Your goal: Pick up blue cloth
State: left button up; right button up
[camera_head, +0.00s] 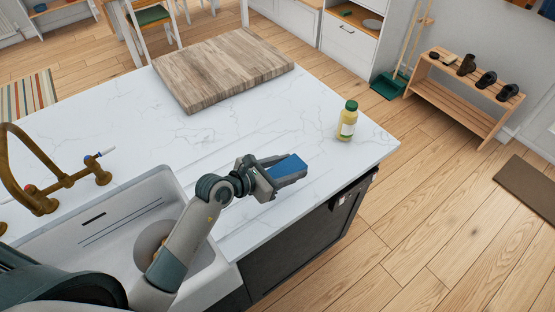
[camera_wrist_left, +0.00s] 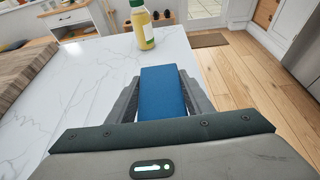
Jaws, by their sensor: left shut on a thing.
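The blue cloth (camera_head: 287,167) is a flat, folded-looking blue block in my left gripper (camera_head: 283,171). The left gripper is shut on it, near the right front edge of the white marble counter. In the left wrist view the cloth (camera_wrist_left: 163,92) lies between the two fingers (camera_wrist_left: 163,98), with the counter beyond it. I cannot tell how far it is above the counter. My right gripper is not in either view.
A bottle with a green cap (camera_head: 347,121) stands on the counter beyond the gripper. A wooden board (camera_head: 222,68) lies at the back. A white sink (camera_head: 105,240) and brass tap (camera_head: 45,190) are at the left. The counter middle is clear.

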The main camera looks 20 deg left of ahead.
pick_arm(q)
jog(key=s+d+r, duration=0.1)
jog(key=d+r, duration=0.3)
jog(key=d, duration=0.2)
jog(key=shift+d, duration=0.4)
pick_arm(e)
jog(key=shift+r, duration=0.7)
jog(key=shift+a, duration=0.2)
pick_arm(q)
jog(key=shift+s+a, duration=0.1)
jog(key=shift+s, duration=0.05)
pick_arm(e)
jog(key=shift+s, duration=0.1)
